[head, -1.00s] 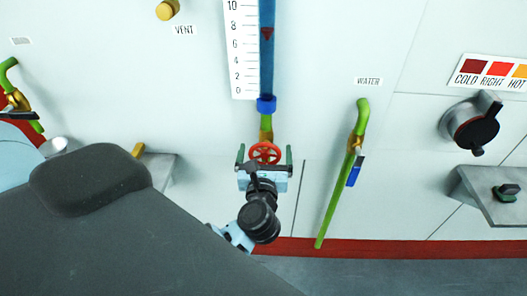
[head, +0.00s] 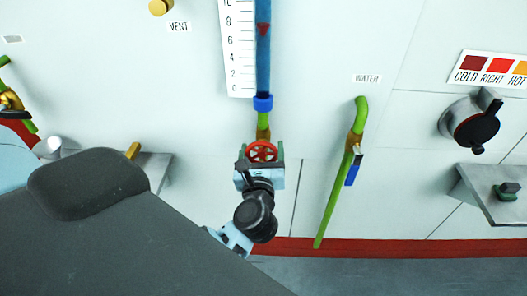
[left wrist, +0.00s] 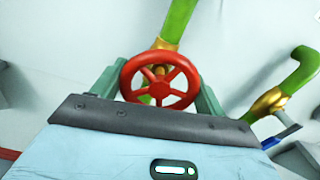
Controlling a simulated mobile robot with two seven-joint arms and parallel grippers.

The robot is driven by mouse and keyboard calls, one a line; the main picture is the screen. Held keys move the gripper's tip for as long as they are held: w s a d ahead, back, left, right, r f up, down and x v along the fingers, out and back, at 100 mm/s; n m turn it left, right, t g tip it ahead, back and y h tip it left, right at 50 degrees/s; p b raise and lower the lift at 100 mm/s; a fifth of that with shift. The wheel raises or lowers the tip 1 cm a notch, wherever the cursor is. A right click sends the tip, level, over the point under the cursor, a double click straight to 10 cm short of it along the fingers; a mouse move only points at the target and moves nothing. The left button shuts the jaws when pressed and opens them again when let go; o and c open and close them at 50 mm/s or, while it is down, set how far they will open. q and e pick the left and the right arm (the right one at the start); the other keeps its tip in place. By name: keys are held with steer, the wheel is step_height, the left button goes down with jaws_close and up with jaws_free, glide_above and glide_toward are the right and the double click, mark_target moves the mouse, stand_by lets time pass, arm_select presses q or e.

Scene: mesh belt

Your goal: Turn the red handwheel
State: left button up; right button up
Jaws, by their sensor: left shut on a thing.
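The red handwheel (head: 262,151) is a spoked wheel below the blue tube, at the brass fitting of a green pipe. In the left wrist view the handwheel (left wrist: 160,78) stands near the middle, facing the camera. My left gripper (head: 261,155) is at the wheel, with one green finger on each side of it. The left gripper (left wrist: 160,85) is shut on the wheel's rim at left and right. The fingers are partly hidden behind the gripper body's dark edge. My right gripper is in neither view.
A green water pipe (head: 334,190) with a blue lever (head: 353,170) stands to the right. A black knob (head: 475,128) and a metal shelf (head: 490,205) are farther right. A blue tube (head: 263,60) with a scale (head: 238,50) rises above the wheel.

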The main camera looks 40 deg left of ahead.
mark_target(262, 157)
arm_select(q)
steer(key=o, duration=1)
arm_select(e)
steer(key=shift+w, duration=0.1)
arm_select(q)
steer(key=shift+s+d+f, duration=0.1)
steer(key=shift+s+d, duration=0.1)
steer(key=shift+s, duration=0.1)
steer(key=b+v, duration=0.1)
steer(key=v, duration=0.5)
steer(key=shift+s+d+b, duration=0.25)
steer(key=shift+s+b, duration=0.05)
steer(key=shift+s, duration=0.15)
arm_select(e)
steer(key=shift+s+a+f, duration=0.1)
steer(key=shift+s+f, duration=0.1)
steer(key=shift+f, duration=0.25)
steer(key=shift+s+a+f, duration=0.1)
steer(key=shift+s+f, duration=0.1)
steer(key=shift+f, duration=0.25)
